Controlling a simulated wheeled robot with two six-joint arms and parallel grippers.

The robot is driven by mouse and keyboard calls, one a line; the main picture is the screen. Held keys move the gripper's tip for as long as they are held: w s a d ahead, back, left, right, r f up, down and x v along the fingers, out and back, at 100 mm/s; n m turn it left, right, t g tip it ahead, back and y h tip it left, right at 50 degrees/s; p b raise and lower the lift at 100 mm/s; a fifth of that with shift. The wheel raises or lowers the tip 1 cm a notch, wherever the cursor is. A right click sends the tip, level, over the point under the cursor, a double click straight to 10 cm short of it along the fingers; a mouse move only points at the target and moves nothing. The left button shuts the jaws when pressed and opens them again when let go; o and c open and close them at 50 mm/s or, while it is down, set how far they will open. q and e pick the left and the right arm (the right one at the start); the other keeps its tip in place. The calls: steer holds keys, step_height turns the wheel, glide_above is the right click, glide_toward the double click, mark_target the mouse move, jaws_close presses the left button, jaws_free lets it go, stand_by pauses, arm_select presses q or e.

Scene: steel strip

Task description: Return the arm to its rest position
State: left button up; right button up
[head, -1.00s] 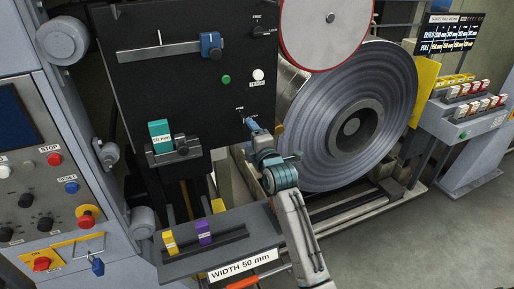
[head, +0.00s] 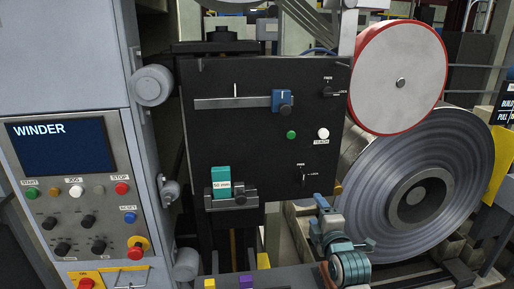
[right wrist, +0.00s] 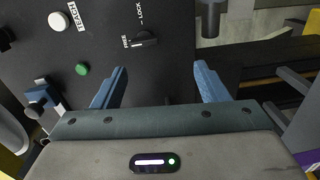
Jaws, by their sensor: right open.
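My right gripper (head: 321,203) is in front of the black panel (head: 230,135), just below and right of the lower FREE/LOCK knob (head: 302,181). In the right wrist view its two blue fingers (right wrist: 161,80) are spread apart with nothing between them. The lower knob (right wrist: 144,39) shows beyond the fingers, apart from them, with its handle toward the right. My right arm (head: 350,266) comes up from the bottom edge. My left gripper is out of view.
A red-rimmed disc (head: 398,80) and a large steel coil (head: 385,200) are at the right. A teal 50 mm block (head: 221,178) sits on the panel's holder. A control console (head: 80,210) stands left. Yellow (head: 210,283) and purple (head: 246,282) blocks show at the bottom.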

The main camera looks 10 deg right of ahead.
steer(key=s+d+f+m+g, duration=0.2)
steer(key=s+f+m+g, duration=0.55)
steer(key=s+f, duration=0.9)
steer(key=s+d+f+m+g+h, duration=0.1)
steer(key=s+f+m+g, duration=0.3)
steer(key=s, duration=0.7)
steer(key=s+d+f+m+g, duration=0.1)
steer(key=s+f+m+g, duration=0.2)
steer(key=s+m, duration=0.55)
steer(key=s+d+f+n, duration=0.1)
steer(key=s+d+f, duration=0.1)
steer(key=f, duration=1.4)
steer(key=s+d+f+n, duration=0.1)
steer(key=s+f+n, duration=0.1)
steer(key=f, duration=1.3)
steer(key=s+d+f+g, duration=0.1)
steer(key=s+f, duration=1.6)
steer(key=f, duration=0.1)
steer(key=shift+s+g, duration=0.2)
steer(key=shift+g, duration=0.15)
